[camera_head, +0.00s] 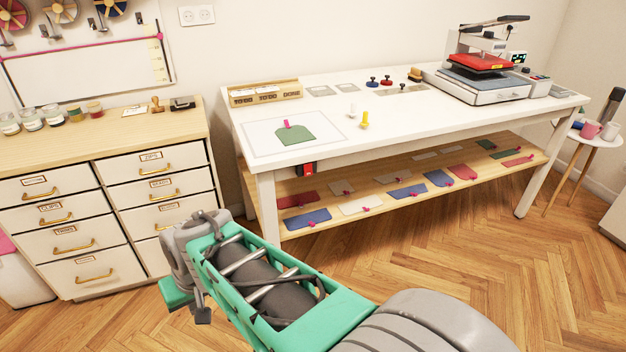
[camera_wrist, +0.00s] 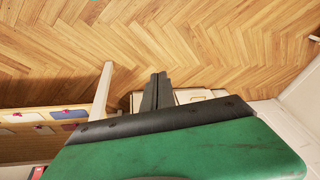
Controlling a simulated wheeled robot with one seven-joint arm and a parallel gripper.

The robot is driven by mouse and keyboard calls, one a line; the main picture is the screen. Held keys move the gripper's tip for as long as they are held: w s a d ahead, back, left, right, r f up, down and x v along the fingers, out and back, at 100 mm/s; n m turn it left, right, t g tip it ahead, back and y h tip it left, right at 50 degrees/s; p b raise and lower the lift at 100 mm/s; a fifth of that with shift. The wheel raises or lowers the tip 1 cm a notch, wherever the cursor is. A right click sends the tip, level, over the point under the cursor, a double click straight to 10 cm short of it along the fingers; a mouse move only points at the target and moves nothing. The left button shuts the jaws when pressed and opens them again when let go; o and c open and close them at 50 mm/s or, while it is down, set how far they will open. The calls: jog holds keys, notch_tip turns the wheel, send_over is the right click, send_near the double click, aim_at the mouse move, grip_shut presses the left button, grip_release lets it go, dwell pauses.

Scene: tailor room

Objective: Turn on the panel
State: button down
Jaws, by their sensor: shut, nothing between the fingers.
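A small red-and-black switch box (camera_head: 307,168) hangs under the front edge of the white worktable (camera_head: 330,135), near its left leg. A heat press (camera_head: 485,85) with a red upper plate stands at the table's right end. It has a small dark panel with a green display (camera_head: 518,58) and a control box (camera_head: 537,83) at its right side. I cannot tell which of these is the panel. My gripper (camera_wrist: 157,88) is shut and empty, in the air over the floor, in front of the drawers and apart from the table. In the head view my arm hides its fingertips.
A drawer cabinet (camera_head: 105,210) stands left of the table. A lower shelf (camera_head: 400,185) carries several fabric pieces. A green piece (camera_head: 281,134) lies on a white mat (camera_head: 262,125) on the tabletop. The floor (camera_head: 450,255) before the table is clear.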

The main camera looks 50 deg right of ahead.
jog(key=s+a+n+g, duration=0.1)
jog(key=s+a+n, duration=0.2)
jog(key=s, duration=0.3)
jog(key=shift+a+f+g, duration=0.15)
jog(key=shift+a+g, duration=0.15)
jog(key=shift+a, duration=0.25)
jog(key=shift+s, duration=0.15)
